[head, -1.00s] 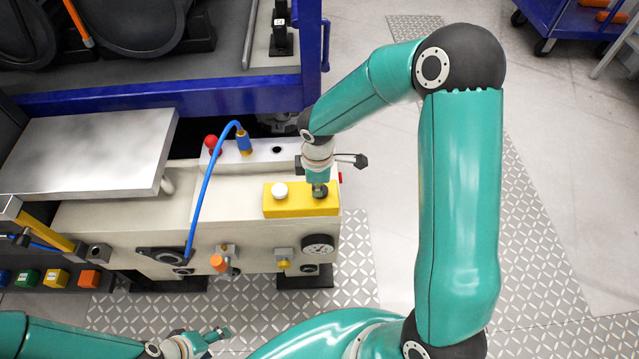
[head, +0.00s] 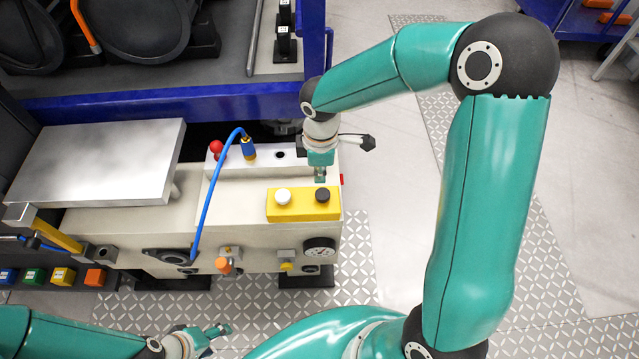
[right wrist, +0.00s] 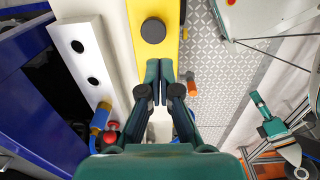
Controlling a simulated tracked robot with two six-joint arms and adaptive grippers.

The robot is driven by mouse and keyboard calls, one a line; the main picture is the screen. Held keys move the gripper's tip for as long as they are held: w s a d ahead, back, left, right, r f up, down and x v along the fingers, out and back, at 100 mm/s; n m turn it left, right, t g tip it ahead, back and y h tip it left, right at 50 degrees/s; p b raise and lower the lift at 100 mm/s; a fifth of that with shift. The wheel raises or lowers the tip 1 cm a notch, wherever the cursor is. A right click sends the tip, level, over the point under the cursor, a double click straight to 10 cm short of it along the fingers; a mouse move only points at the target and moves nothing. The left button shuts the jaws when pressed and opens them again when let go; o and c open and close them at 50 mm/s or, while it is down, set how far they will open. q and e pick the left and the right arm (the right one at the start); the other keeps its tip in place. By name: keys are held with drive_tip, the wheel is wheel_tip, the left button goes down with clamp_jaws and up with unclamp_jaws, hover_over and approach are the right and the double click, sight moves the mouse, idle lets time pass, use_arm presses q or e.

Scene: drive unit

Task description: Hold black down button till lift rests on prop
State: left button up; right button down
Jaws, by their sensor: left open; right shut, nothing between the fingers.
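The yellow control box (head: 303,208) sits on top of the beige drive unit, with a white button (head: 283,196) on its left and the black button (head: 322,195) on its right. The black button also shows in the right wrist view (right wrist: 153,30). My right gripper (head: 320,178) is shut and empty, just behind the black button and apart from it. Its closed fingertips show in the right wrist view (right wrist: 160,66), short of the button. My left gripper (head: 222,330) is open, low over the floor in front of the unit. I cannot identify the prop.
A blue hose (head: 212,190) arches over the unit, beside a red knob (head: 216,146). A metal plate (head: 95,163) lies to the left. A gauge (head: 319,246) is on the unit's front. A blue frame (head: 170,102) stands behind. The patterned floor right of the unit is clear.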

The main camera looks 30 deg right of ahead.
use_arm(q)
drive_tip(key=shift+r, duration=0.15)
use_arm(e)
drive_tip(key=shift+r, duration=2.3)
use_arm(q)
drive_tip(key=shift+r, duration=0.1)
use_arm(e)
drive_tip(key=s+a+f+m+g+y+p, duration=0.25)
drive_tip(key=s+a+f, duration=0.35)
drive_tip(key=s+f, duration=0.3)
drive_tip(key=s+a+f+m+g+y+p, duration=0.2)
drive_tip(key=s+a+f+m, duration=0.1)
drive_tip(key=s+a+f, duration=0.5)
use_arm(q)
wheel_tip(320, 180, up, 4)
drive_tip(key=c, duration=0.3)
drive_tip(key=shift+d, duration=0.15)
drive_tip(key=shift+c, duration=0.5)
use_arm(e)
drive_tip(key=w+f+m+t, duration=0.1)
drive_tip(key=m, duration=0.1)
drive_tip(key=w+f+m+t, duration=0.1)
drive_tip(key=m+t, duration=0.1)
drive_tip(key=m, duration=0.1)
drive_tip(key=w+f+m+t, duration=0.1)
drive_tip(key=m+t, duration=0.1)
drive_tip(key=m, duration=0.1)
drive_tip(key=shift+w+d+f+h, duration=0.25)
drive_tip(key=shift+d, duration=0.1)
